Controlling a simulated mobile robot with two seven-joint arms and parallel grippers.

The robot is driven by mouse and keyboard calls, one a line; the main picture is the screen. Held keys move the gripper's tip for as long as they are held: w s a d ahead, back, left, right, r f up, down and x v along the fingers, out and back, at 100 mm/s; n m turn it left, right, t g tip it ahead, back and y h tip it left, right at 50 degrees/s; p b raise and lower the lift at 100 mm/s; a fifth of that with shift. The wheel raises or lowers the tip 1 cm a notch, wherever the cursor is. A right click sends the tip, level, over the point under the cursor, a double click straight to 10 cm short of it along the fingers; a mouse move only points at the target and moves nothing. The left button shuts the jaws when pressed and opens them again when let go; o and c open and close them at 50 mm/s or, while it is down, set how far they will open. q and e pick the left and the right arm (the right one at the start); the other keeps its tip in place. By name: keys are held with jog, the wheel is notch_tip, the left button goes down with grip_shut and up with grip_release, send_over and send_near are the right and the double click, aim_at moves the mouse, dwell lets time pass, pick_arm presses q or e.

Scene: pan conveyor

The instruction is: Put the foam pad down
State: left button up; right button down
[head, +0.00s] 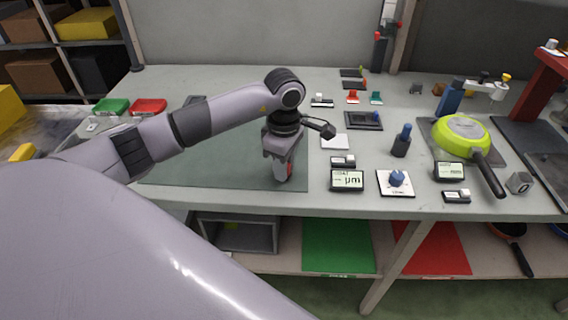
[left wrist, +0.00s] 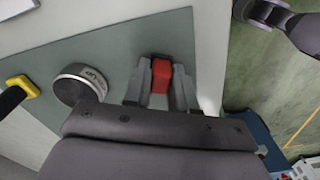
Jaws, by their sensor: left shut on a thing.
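My left gripper (head: 281,174) points down over the front right part of the grey-green mat (head: 215,170). It is shut on a small red block, which I take to be the foam pad (left wrist: 160,78). In the left wrist view the red block shows between the two grey fingers of the gripper (left wrist: 160,88). In the head view the fingers hide most of it, and only a little red shows. I cannot tell whether it touches the mat. My right gripper is not in view.
Right of the mat stand a display marked µm (head: 347,180), a white card with a blue knob (head: 397,181) and a dark blue-topped bottle (head: 402,142). A green pan (head: 462,136) lies farther right. Green (head: 110,106) and red (head: 149,106) trays lie behind left. Much of the mat is bare.

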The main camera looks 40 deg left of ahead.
pick_arm(q)
jog(key=shift+f, duration=0.15)
jog(key=o, duration=0.9)
jog(key=shift+o, duration=0.2)
jog(key=shift+r, duration=0.25)
notch_tip(320, 180, up, 12)
jog(key=b, duration=0.1)
jog(key=shift+f, duration=0.1)
